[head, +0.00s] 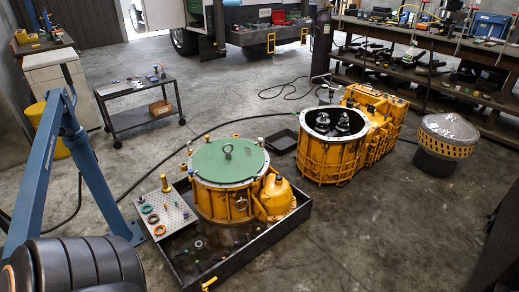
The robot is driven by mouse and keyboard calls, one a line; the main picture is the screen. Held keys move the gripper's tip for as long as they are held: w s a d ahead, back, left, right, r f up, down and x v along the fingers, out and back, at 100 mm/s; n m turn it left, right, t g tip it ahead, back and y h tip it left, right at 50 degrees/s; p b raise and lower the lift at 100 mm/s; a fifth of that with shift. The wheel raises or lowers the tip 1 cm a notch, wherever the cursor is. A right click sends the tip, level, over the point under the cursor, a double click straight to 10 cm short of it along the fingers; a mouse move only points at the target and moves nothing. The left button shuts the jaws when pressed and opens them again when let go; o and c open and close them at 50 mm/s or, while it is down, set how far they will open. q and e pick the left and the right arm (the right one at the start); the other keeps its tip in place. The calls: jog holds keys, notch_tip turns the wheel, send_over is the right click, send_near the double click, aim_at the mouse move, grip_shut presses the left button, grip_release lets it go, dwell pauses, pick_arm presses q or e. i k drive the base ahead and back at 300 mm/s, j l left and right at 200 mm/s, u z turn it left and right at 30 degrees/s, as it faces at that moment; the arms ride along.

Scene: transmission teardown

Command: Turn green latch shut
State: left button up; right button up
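A yellow round housing (221,205) stands in a black tray (258,252) in the middle of the floor. A flat green lid (213,164) with a dark lifting ring (228,149) covers its top. Several small fittings sit around the lid's rim, including one at the right (261,142). They are too small for me to tell which is a green latch or how it is turned. Neither of my grippers is in view.
An open yellow housing (325,160) with gears stands behind to the right. A perforated plate (175,217) with rings and small parts lies left of the lidded housing. A blue frame (42,165) and black rounded objects (75,265) fill the left foreground.

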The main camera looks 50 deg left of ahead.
aim_at(255, 175)
jog(key=i+u, duration=0.7)
jog(key=i+l+u, duration=0.15)
jog(key=u, duration=0.2)
jog(key=i+u, duration=0.25)
jog(key=u, duration=0.15)
jog(key=i+l+u, duration=0.15)
jog(key=u, duration=0.25)
jog(key=i+l+u, duration=0.25)
jog(key=u, duration=0.15)
